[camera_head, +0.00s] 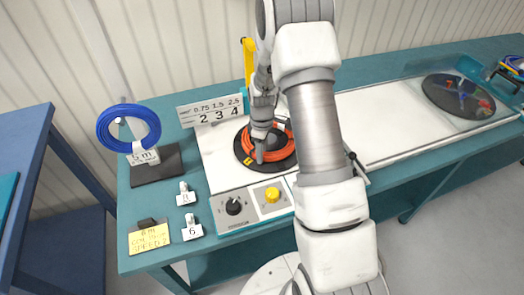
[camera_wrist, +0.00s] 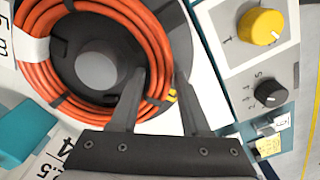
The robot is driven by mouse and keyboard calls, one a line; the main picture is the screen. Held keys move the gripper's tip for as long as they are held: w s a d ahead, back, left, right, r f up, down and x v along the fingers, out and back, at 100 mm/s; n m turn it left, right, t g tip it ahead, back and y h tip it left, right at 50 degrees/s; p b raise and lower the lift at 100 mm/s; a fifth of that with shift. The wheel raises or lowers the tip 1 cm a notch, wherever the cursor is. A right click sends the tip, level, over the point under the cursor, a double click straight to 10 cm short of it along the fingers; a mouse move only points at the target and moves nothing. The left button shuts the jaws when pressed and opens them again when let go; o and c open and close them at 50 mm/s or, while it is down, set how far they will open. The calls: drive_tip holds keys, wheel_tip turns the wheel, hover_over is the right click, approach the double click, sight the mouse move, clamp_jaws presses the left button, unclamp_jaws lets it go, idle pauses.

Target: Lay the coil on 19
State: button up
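An orange cable coil (camera_head: 277,153) lies around the grey hub (camera_wrist: 98,70) of a black round plate (camera_head: 243,148) on the white machine top. It has a white band (camera_wrist: 32,50) and dark ties in the wrist view. My gripper (camera_head: 260,155) points down at the coil's near side. In the wrist view my gripper (camera_wrist: 160,74) is open, with the coil's edge between its fingers; I cannot tell whether they touch it. I cannot make out a 19 anywhere.
A control panel has a black knob (camera_head: 233,206) and a yellow knob (camera_head: 272,194). Small white tags (camera_head: 192,230) and a yellow note (camera_head: 149,238) lie at the left. A number board (camera_head: 208,110) stands behind. Another dark disc (camera_head: 440,92) is at the far right.

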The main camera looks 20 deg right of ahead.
clamp_jaws()
idle(1.0)
drive_tip(key=shift+c, duration=1.5)
unclamp_jaws()
clamp_jaws()
drive_tip(key=shift+w+r, duration=0.1)
drive_tip(key=shift+r+p, duration=0.35)
drive_tip(key=shift+r, duration=0.35)
